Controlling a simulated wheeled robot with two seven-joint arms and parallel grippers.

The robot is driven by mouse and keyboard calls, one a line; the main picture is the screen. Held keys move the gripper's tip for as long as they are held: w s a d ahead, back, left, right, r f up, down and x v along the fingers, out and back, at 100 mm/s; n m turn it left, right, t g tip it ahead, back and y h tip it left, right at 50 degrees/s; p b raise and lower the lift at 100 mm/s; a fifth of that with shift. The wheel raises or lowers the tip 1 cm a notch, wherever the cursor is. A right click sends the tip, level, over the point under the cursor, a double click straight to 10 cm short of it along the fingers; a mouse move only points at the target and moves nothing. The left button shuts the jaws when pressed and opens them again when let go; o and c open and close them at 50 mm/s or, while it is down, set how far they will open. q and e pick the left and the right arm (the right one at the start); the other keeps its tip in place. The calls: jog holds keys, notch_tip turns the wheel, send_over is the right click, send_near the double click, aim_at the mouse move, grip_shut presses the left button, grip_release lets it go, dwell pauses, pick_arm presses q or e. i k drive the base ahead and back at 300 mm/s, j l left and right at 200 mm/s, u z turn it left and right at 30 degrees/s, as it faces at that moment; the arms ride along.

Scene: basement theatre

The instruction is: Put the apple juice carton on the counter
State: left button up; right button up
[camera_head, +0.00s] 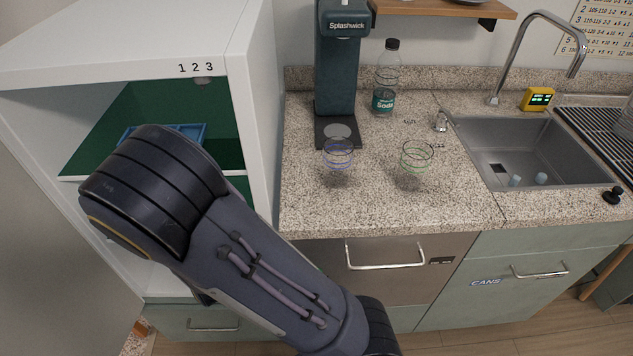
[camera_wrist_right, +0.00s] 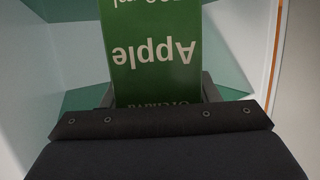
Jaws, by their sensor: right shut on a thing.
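The green apple juice carton (camera_wrist_right: 152,40) fills the upper middle of the right wrist view, its white "Apple" lettering upside down. My right gripper (camera_wrist_right: 158,92) is shut on it, with a finger on each side. Pale cabinet walls and teal surfaces surround the carton there. In the head view my right arm reaches to the open white cabinet (camera_head: 255,110); the arm hides its gripper and the carton. The speckled counter (camera_head: 400,208) is to the right of the cabinet. My left gripper is in neither view.
A blue-rimmed glass (camera_head: 338,155) and a green-rimmed glass (camera_head: 416,157) stand on the counter. Behind them are a dark drink machine (camera_head: 337,75) and a soda bottle (camera_head: 386,80). A sink (camera_head: 540,150) lies right. The counter's front strip is clear.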

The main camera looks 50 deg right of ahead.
aim_at(454, 177)
jog(key=k+l, duration=0.3)
jog(key=k, duration=0.15)
jog(key=k+l, duration=0.3)
jog(key=k, duration=0.15)
jog(key=k+l, duration=0.35)
jog(key=k+u, duration=0.05)
jog(key=k, duration=0.05)
